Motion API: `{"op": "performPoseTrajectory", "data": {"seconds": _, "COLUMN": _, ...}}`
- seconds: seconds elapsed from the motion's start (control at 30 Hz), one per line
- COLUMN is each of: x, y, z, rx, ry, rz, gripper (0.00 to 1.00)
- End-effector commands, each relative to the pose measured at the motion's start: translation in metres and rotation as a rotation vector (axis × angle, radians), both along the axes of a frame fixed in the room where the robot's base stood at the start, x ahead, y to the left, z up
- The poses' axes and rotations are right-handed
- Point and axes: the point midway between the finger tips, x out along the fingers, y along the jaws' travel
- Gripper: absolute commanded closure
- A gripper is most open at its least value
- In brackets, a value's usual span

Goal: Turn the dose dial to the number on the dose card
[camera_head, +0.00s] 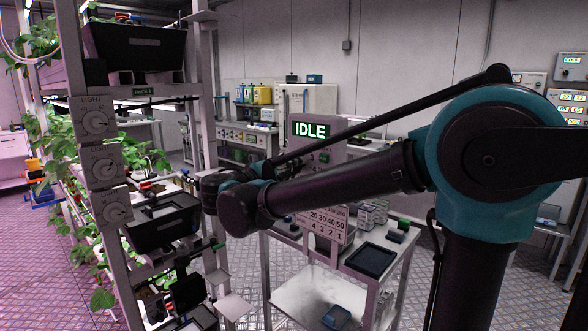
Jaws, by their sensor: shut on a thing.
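A console with a lit IDLE screen (310,129) stands behind my arm in the middle. A small green button shows under the screen, and my arm covers the lower front. No dose dial can be made out there. A white card with printed numbers (322,222), with a row 20 30 40 50 above a row 4 3 2 1, shows just below my arm; whether it is the dose card I cannot tell. My arm reaches left and folds back toward the console. My gripper's fingers, and anything between them, are hidden or too small to make out.
A plant rack on the left carries a dial labelled LIGHT (97,122) and two more dials below it. A pale cart under my arm holds a black tray (371,260) on top and a blue box (337,317) on its lower shelf. Open floor lies at far left.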

Motion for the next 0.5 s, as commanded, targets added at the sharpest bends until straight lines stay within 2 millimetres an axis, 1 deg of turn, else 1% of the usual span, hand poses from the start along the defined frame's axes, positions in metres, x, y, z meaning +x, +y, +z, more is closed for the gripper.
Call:
{"op": "performPoseTrajectory", "data": {"seconds": 0.2, "x": -0.0007, "y": -0.0004, "z": -0.0014, "rx": 0.161, "ry": -0.122, "rz": -0.001, "gripper": 1.0}}
{"op": "performPoseTrajectory", "data": {"seconds": 0.5, "x": -0.0007, "y": -0.0004, "z": -0.0016, "rx": 0.34, "ry": -0.261, "rz": -0.001, "gripper": 1.0}}
